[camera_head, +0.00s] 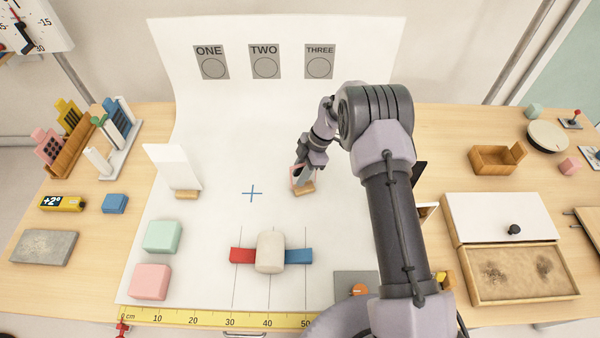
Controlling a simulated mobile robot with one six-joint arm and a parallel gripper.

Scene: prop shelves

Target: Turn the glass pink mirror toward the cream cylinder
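The cream cylinder (270,252) stands at the front middle of the white sheet, between a red block (242,256) and a blue block (299,256). A small pinkish upright piece on a wooden foot, which looks like the pink mirror (296,178), stands right of the blue cross, behind the cylinder. My gripper (303,172) reaches down from the right and is at this piece, covering part of it. The fingers are too small and overlapped to tell whether they are closed on it. Which way its face points is unclear.
A white panel on a wooden foot (174,168) stands left of the blue cross (252,193). Green (162,237) and pink (151,281) blocks lie front left. A yellow ruler (200,317) runs along the front. My arm hides things at right. The sheet around the cross is clear.

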